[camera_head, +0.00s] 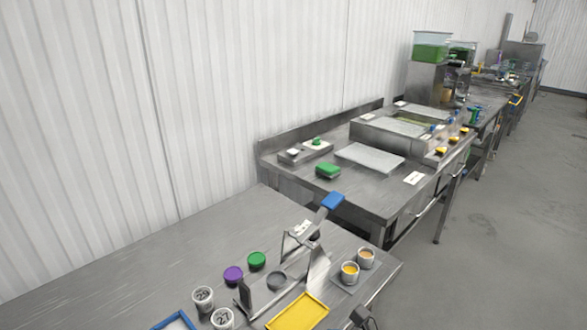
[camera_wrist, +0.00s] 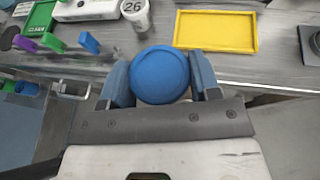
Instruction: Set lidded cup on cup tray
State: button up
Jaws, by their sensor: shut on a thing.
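My gripper (camera_wrist: 160,82) has blue fingers on both sides of a round blue lid (camera_wrist: 160,74), seen from above in the wrist view. The gripper is shut on this lidded cup; the lid hides the cup body and whatever lies beneath it. A yellow tray (camera_wrist: 216,47) lies beyond the cup, ahead and to the right, and looks empty. The yellow tray also shows at the bottom of the head view (camera_head: 297,312). A blue-rimmed tray (camera_head: 176,321) is cut off at the lower left there. I cannot tell which is the cup tray.
A cup marked 26 (camera_wrist: 136,14) stands left of the yellow tray. In the head view, numbered cups (camera_head: 203,298), a purple lid (camera_head: 233,274), a green lid (camera_head: 257,260), a metal stand with a blue handle (camera_head: 332,201) and filled cups (camera_head: 350,272) crowd the table.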

jog(key=shift+s+d+f, duration=0.15)
jog(key=shift+s+d, duration=0.05)
jog(key=shift+s, duration=0.35)
jog(key=shift+w+a, duration=0.1)
jog(key=shift+w, duration=0.1)
send_over(300, 320)
jog(key=shift+f, duration=0.75)
dwell(0.4)
jog(key=shift+f, duration=0.1)
jog(key=shift+f, duration=1.7)
jog(key=shift+f, duration=0.1)
jog(key=o, duration=0.9)
